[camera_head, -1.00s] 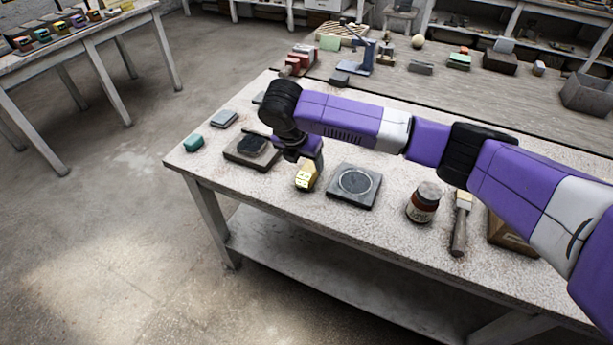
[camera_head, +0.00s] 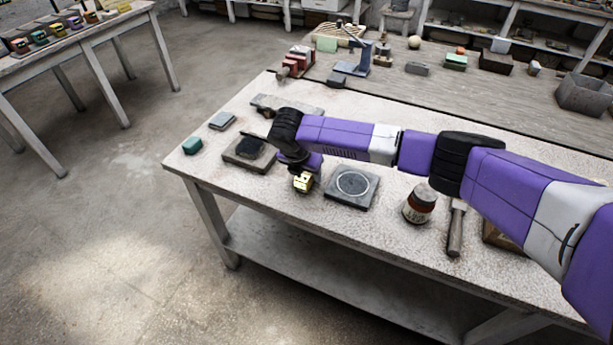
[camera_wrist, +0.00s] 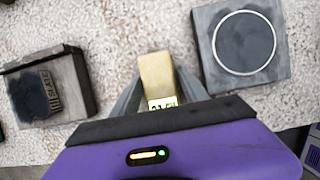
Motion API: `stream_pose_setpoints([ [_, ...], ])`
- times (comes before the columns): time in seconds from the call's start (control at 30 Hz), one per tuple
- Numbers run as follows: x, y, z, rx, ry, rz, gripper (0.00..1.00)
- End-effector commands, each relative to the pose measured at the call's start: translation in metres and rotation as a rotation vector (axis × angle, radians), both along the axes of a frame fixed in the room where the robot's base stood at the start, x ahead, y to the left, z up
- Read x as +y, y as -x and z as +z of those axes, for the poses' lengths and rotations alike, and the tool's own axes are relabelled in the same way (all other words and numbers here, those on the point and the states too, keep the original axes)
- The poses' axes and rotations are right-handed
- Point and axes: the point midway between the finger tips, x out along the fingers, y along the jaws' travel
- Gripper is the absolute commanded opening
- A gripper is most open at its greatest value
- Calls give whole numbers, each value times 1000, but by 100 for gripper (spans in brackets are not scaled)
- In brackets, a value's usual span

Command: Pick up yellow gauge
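The yellow gauge (camera_head: 302,183) is a small pale block with a printed label at one end. It is on the near part of the speckled table, left of the slate plate with the white ring. In the wrist view the gauge (camera_wrist: 157,78) lies between the two grey fingers of my gripper (camera_wrist: 158,85). The fingers look open, one on each side and close to it; contact is unclear. In the head view my gripper (camera_head: 301,172) is low over the gauge and hides its upper part.
The ringed slate plate (camera_head: 367,195) is close on the right and a slate block (camera_head: 234,158) on the left. A teal block (camera_head: 192,145), a jar (camera_head: 419,204) and a brush (camera_head: 455,230) are farther off. The table's front edge is near.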

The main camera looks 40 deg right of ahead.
Motion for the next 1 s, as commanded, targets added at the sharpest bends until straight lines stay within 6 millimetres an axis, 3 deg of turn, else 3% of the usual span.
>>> stream_pose_setpoints([
  [0.03, 0, 0, 0, 0, 0, 0, 40],
  [0.23, 0, 0, 0, 0, 0, 0, 1],
  [0.67, 0, -1, 7, -2, -1, 0, 0],
  [0.87, 0, -1, 31, -3, 0, 0, 0],
  [1.0, -1, -1, 63, -6, 1, 0, 0],
])
